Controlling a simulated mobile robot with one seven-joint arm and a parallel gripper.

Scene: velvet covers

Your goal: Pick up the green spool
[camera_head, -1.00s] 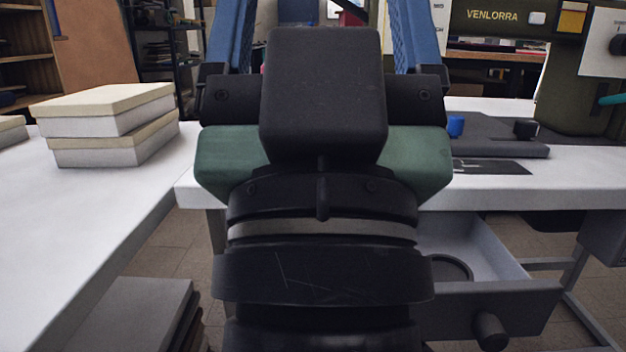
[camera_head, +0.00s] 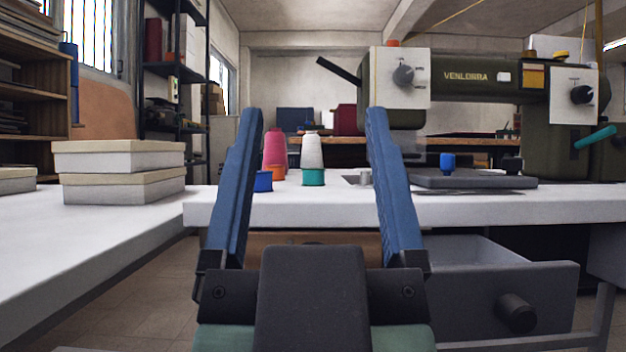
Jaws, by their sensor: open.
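The green spool (camera_head: 313,177) is a small teal-green spool on the white table (camera_head: 470,208), standing in front of a white thread cone (camera_head: 312,150). My gripper (camera_head: 313,115) is open, with its two blue fingers spread wide and pointing up and away in the head view. The green spool shows between the fingers, farther off; nothing is between the jaws close by.
A blue spool (camera_head: 263,181), an orange spool (camera_head: 279,173) and a pink cone (camera_head: 274,150) stand left of the green one. A sewing machine (camera_head: 470,85) is on the right. An open drawer (camera_head: 525,290) sticks out below the table. Stacked boxes (camera_head: 120,175) are left.

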